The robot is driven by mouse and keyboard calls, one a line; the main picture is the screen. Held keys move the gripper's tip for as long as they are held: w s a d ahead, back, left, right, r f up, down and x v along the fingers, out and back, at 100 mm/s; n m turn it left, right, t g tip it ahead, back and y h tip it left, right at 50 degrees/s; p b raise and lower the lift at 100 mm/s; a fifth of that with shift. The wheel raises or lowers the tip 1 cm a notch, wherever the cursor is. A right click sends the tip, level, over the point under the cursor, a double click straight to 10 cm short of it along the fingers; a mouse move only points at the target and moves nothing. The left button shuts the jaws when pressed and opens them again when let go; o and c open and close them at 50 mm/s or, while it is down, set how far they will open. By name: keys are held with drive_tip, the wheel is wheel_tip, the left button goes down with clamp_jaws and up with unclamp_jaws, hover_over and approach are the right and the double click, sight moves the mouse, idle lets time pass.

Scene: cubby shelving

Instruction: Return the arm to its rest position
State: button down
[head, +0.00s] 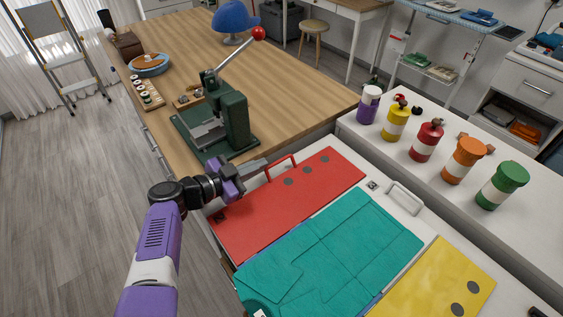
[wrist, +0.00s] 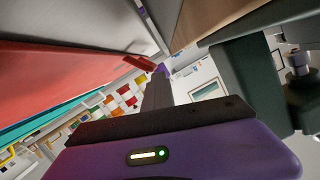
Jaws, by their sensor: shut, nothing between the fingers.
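My purple arm reaches up from the bottom of the head view, with my gripper (head: 262,163) at its end. The gripper points right, over the gap between the wooden table (head: 290,75) and the coloured panels. Its fingers are shut and empty, and they also show in the wrist view (wrist: 158,82). The dark green press (head: 235,122) stands on the table just above my gripper, and its dark side fills the right of the wrist view (wrist: 240,75). The red panel (head: 265,215) lies beside and below my gripper. Whether anything touches cannot be told.
A teal panel (head: 345,245) and a yellow panel (head: 425,285) lie to the right of the red one. Several coloured bottles stand on a white ledge (head: 520,225). Open floor (head: 75,190) lies to the left.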

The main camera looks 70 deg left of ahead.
drive_tip(key=shift+p+v, duration=1.3)
drive_tip(key=shift+v, duration=1.05)
drive_tip(key=shift+r, duration=0.15)
